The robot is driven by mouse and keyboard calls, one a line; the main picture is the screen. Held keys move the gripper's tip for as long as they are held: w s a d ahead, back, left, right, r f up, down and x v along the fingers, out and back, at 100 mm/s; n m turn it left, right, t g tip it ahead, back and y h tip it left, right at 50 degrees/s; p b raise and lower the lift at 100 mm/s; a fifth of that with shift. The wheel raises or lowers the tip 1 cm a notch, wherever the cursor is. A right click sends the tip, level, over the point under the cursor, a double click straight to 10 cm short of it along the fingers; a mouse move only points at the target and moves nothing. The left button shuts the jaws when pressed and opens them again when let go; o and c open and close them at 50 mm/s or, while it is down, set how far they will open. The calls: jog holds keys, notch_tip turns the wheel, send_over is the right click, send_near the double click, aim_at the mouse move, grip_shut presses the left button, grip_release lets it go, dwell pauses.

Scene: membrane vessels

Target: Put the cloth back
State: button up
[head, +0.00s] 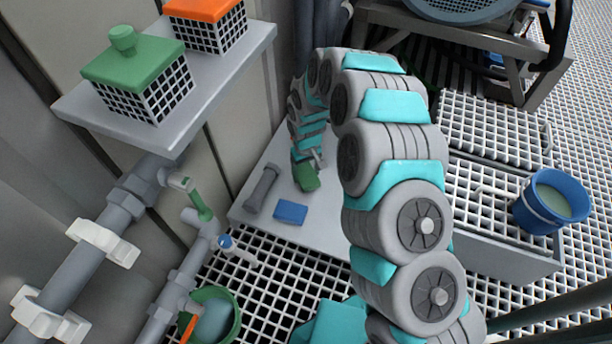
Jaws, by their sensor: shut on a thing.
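My gripper (312,162) is at the far end of my grey and teal arm, low over the grey platform (325,228). It is shut on a green item (306,178), which looks like a folded cloth. The item is at or just above the platform; I cannot tell if it touches. A flat blue block or pad (290,213) lies on the platform, just below and left of the green item. My arm hides part of the platform to the right.
A grey dumbbell-shaped part (263,187) lies left of the gripper. A shelf (235,52) holds green-lidded (160,90) and orange-lidded cages (212,27). Pipes with valves run at left. A green bucket (232,303) stands lower left. A blue bucket (524,205) stands right.

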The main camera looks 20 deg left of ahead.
aim_at(306, 171)
jog(key=shift+w+a, duration=0.25)
jog(key=shift+w, duration=0.35)
jog(key=shift+f, duration=1.85)
jog(key=shift+b, duration=0.3)
jog(key=o, duration=1.3)
jog(key=shift+f, duration=0.1)
jog(key=shift+o, duration=0.2)
notch_tip(306, 171, up, 12)
jog(key=shift+f+p, duration=0.25)
jog(key=shift+p, duration=0.25)
jog(key=shift+r, duration=0.4)
